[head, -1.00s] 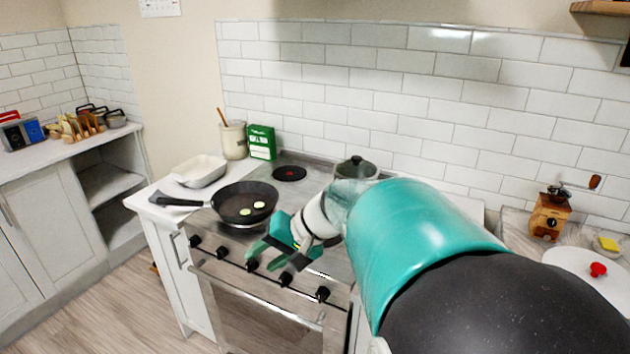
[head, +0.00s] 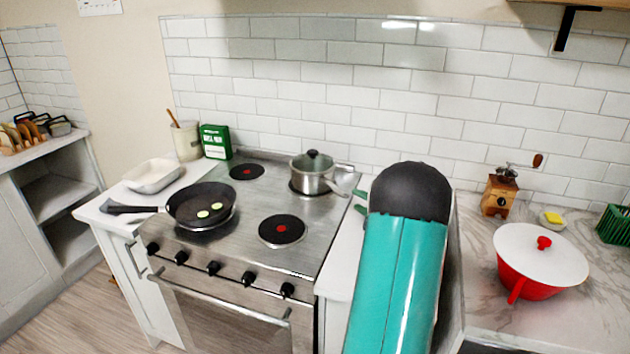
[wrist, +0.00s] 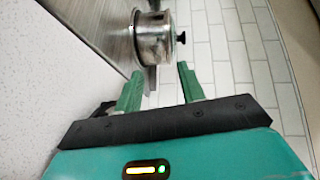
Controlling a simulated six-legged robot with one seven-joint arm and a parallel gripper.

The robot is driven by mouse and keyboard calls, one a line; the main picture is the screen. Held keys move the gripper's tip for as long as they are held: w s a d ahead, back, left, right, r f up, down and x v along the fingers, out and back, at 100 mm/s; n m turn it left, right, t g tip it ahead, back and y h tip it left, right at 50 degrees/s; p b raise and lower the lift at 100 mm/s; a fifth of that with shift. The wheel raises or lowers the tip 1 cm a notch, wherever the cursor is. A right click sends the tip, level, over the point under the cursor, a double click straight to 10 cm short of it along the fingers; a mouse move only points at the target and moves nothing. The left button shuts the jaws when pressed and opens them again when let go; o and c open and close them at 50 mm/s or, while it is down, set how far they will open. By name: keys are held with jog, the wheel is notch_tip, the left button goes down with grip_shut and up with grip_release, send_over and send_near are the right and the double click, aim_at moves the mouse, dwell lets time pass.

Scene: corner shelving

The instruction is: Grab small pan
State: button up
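The small pan is a steel saucepan (head: 312,178) with a dark-knobbed lid, on the back right of the stove. It also shows in the wrist view (wrist: 154,42), turned on its side by the camera angle. Its grey handle (head: 338,188) points toward my gripper. My gripper (wrist: 160,76) is open and empty in the wrist view, with its two green fingers apart. The handle end shows between and just beyond the fingertips; I cannot tell if they touch it. In the head view my arm hides most of the gripper; only small green parts show beside the handle.
A black frying pan (head: 201,206) with green slices sits on the left of the stove (head: 235,255). A white dish (head: 153,176), crock (head: 186,141) and green box (head: 216,141) stand left. A red pot (head: 528,288), coffee grinder (head: 500,193) and green rack (head: 614,227) are right.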

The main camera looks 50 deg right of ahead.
aim_at(341, 190)
jog(key=x, duration=0.5)
jog(key=shift+w, duration=0.1)
jog(key=x, duration=0.4)
jog(key=shift+w+d+f, duration=0.2)
jog(key=shift+w+d, duration=0.05)
jog(key=shift+c, duration=0.4)
grip_shut()
jog(key=shift+r, duration=0.2)
